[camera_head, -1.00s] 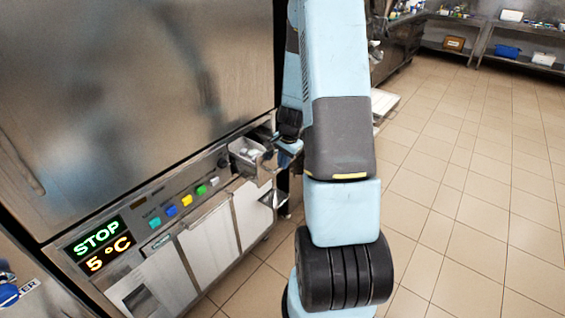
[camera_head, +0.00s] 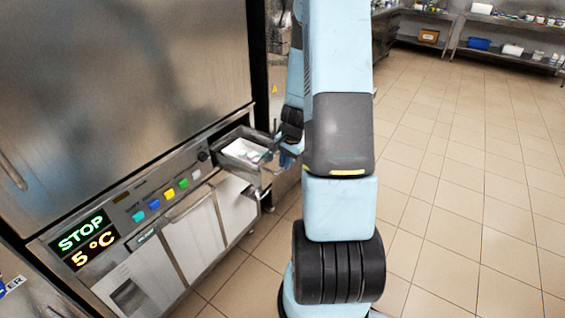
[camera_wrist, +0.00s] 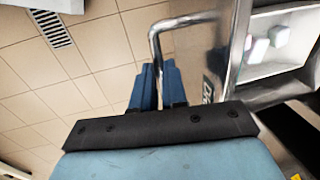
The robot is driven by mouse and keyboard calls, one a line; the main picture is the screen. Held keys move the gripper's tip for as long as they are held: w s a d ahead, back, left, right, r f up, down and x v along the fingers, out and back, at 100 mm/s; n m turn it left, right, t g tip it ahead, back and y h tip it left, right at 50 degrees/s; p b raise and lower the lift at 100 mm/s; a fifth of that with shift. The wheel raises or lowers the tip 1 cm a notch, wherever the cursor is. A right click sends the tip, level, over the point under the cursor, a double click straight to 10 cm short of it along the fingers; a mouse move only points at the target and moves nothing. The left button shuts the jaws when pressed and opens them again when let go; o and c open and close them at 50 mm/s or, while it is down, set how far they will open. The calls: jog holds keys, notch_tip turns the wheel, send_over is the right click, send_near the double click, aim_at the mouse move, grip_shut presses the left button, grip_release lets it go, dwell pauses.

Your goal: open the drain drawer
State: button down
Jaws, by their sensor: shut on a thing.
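The drain drawer (camera_head: 225,158) is a small metal tray pulled out from the upper right of the freezer's front panel, with pale items lying inside. In the wrist view the drawer (camera_wrist: 292,77) shows at the upper right, with a label on its front. Its bent metal handle (camera_wrist: 184,21) runs down to my gripper (camera_wrist: 160,82). My gripper's blue fingers are shut on the handle; the exact contact is partly hidden. In the head view my gripper (camera_head: 285,156) is at the drawer's outer end, partly hidden by my arm.
The steel freezer (camera_head: 120,70) fills the left, with a STOP, 5 °C display (camera_head: 85,240) and coloured buttons (camera_head: 168,194). White lower panels (camera_head: 195,240) sit below the drawer. Tiled floor (camera_head: 460,190) is clear on the right. Shelves (camera_head: 510,50) stand far back. A floor grate (camera_wrist: 50,28) shows.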

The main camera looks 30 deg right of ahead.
jog(key=c, duration=1.2)
grip_release()
jog(key=shift+f, duration=0.1)
jog(key=shift+o, duration=0.2)
notch_tip(320, 180, up, 14)
jog(key=s+d, duration=0.1)
jog(key=s, duration=0.1)
jog(key=shift+f, duration=0.25)
jog(key=s+a+r+n+t, duration=0.1)
jog(key=s+a+r+n, duration=0.2)
jog(key=a+r, duration=0.4)
jog(key=s+a+r+n+t, duration=0.1)
jog(key=s+a+r+n, duration=0.25)
jog(key=a+r, duration=0.35)
jog(key=s+a+r+n, duration=0.3)
jog(key=s+r, duration=0.1)
jog(key=s, duration=0.2)
jog(key=s+a+r+n+t+h, duration=0.1)
jog(key=s+a+r+n, duration=0.2)
jog(key=s, duration=0.4)
jog(key=shift+a+r+t, duration=0.15)
jog(key=shift+r+t, duration=0.15)
jog(key=shift+r, duration=0.4)
